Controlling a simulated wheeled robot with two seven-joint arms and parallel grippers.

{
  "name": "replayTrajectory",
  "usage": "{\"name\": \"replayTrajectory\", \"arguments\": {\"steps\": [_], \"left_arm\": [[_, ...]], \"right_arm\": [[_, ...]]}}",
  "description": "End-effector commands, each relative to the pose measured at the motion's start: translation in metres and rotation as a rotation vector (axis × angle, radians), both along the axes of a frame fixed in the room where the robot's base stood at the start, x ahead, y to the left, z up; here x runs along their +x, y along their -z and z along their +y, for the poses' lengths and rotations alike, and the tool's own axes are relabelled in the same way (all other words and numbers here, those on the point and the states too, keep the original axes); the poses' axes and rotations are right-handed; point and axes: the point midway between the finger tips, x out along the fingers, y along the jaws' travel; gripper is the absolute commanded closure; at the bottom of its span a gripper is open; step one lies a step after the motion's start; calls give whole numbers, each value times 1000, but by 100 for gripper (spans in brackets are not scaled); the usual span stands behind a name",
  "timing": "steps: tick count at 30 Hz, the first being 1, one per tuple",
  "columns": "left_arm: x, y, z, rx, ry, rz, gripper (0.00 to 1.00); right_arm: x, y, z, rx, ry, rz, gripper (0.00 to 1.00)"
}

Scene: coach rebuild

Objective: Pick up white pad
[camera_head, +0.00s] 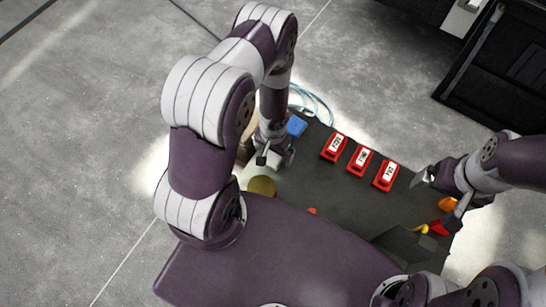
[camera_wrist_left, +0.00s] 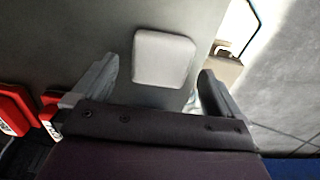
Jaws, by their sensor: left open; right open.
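The white pad (camera_wrist_left: 163,59) is a rounded square lying on the dark grey table top in the left wrist view. It sits between and just beyond the fingers of my left gripper (camera_wrist_left: 159,77), which is open and empty. The fingers do not appear to touch it. My right gripper (camera_head: 437,202) is open over the table's right end, near orange and red pieces.
Three red labelled blocks (camera_head: 359,161) stand in a row on the table (camera_head: 325,192). A blue piece (camera_head: 297,125), a yellow-brown round item (camera_head: 262,186) and a light blue cable (camera_head: 316,101) are near my left gripper. A black case (camera_head: 505,75) stands at upper right.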

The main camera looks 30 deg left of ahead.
Motion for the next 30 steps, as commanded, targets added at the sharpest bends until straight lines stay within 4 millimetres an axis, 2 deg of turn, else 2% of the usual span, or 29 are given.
{"name": "replayTrajectory", "arguments": {"steps": [3,10,15,18,22,23,30], "left_arm": [[0,15,0,0,0,0,0],[0,18,0,0,0,0,0],[0,18,0,0,0,0,55],[0,18,0,0,0,-1,59],[0,18,0,0,0,0,60],[0,18,0,0,0,0,64],[1,13,0,0,0,-1,64]], "right_arm": [[0,1,0,0,0,0,6],[0,1,0,0,0,0,6],[0,1,0,0,0,0,6],[0,1,0,0,0,0,6],[0,1,0,0,0,0,6],[0,1,0,0,0,0,6],[0,1,0,0,0,0,6]]}}
